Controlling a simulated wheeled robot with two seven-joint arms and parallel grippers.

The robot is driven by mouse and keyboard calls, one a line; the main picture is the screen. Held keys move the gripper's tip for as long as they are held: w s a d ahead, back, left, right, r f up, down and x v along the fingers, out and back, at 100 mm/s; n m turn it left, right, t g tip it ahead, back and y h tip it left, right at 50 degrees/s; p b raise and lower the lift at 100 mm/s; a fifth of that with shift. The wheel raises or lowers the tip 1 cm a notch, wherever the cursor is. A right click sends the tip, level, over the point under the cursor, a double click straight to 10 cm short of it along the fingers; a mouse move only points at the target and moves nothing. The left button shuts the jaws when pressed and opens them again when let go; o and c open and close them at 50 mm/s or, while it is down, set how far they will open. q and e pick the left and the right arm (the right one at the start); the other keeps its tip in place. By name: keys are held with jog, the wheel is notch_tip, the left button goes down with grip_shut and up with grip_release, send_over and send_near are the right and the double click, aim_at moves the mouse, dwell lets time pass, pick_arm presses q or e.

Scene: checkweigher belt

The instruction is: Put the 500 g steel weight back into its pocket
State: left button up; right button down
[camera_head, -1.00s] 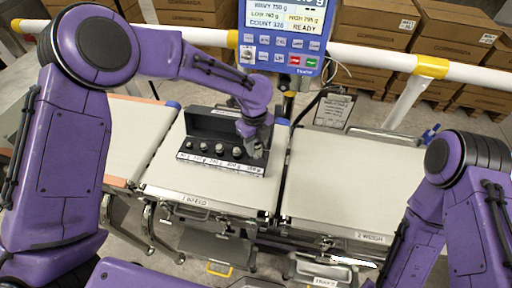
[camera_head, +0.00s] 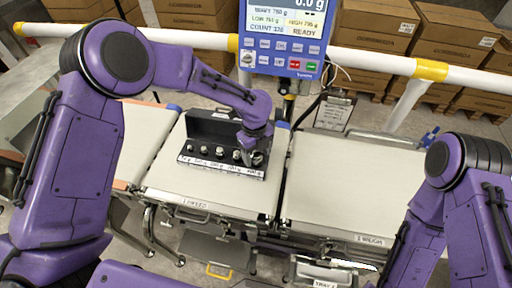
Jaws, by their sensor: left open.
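The dark weight case (camera_head: 207,126) stands open on the infeed belt, with a labelled strip along its front. Several small steel weights (camera_head: 220,153) sit in a row in its pockets. My left gripper (camera_head: 256,160) is open at the right end of the row, over the last pocket. A small steel-coloured shape, perhaps the 500 g weight, shows between or beside its fingers; I cannot tell whether it is seated. My right arm (camera_head: 463,200) is at the right edge, and its gripper is out of view.
The infeed belt (camera_head: 190,190) around the case is clear. The weigh belt (camera_head: 350,190) to its right is empty. A blue display unit (camera_head: 286,40) stands behind the belts, in front of a white rail (camera_head: 370,57). Cardboard boxes are stacked at the back.

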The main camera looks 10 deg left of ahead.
pick_arm(q)
notch_tip(320, 180, up, 12)
jog(key=b, duration=0.2)
jog(key=shift+w+a, duration=0.25)
jog(key=shift+a, duration=0.1)
